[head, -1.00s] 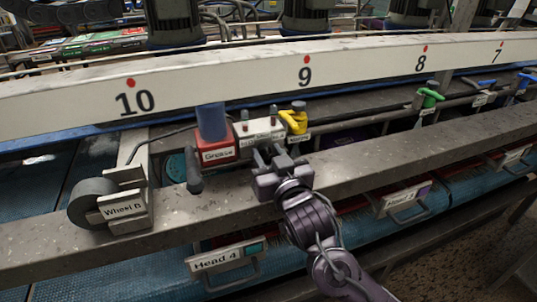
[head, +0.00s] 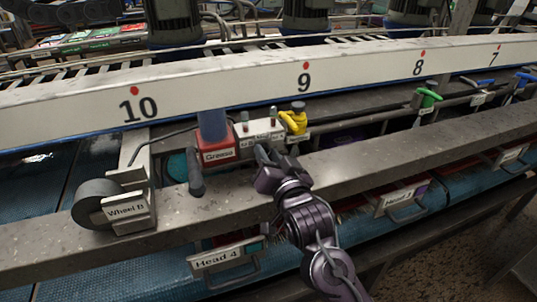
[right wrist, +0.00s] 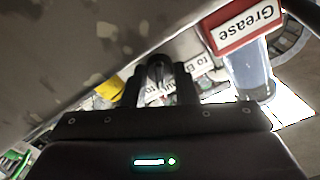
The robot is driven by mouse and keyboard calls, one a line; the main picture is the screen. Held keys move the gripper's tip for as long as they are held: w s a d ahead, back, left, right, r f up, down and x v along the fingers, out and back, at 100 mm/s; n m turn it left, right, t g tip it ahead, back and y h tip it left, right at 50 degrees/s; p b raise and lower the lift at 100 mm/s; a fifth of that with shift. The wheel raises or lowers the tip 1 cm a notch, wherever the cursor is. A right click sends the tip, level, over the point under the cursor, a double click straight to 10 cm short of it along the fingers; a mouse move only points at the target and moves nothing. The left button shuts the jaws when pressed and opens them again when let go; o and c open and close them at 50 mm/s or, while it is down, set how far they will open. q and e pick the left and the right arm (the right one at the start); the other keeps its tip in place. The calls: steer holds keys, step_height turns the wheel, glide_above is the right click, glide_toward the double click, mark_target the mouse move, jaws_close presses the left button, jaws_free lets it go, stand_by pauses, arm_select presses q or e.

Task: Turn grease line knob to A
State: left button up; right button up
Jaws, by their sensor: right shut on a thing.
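A white valve block (head: 259,130) with small posts on top sits beside the red Grease box (head: 217,152) on the machine. My right gripper (head: 266,154) reaches the front of this block, its fingers close together. In the right wrist view, the dark fingers (right wrist: 158,75) are shut on what seems to be the grease line knob, which they mostly hide. The label behind them (right wrist: 195,68) appears upside down, with "to B" partly readable. The knob's pointing direction cannot be told. My left gripper is not in view.
A yellow valve handle (head: 294,122) is close right of the block. A dark lever (head: 195,172) hangs left of my gripper. A grey steel rail (head: 345,165) runs below it, with the Head 4 handle (head: 225,258) beneath. The white numbered beam (head: 225,90) is above.

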steer(key=o, duration=1)
steer(key=shift+c, duration=0.2)
steer(key=shift+s+d+f, duration=0.15)
steer(key=shift+s+d, duration=0.05)
steer(key=shift+s, duration=0.3)
steer(key=b+v, duration=0.2)
steer(key=v, duration=0.3)
steer(key=shift+s+d, duration=0.1)
steer(key=shift+s, duration=0.15)
steer(key=shift+s+d+b, duration=0.2)
steer(key=shift+s+b, duration=0.1)
steer(key=shift+s, duration=0.3)
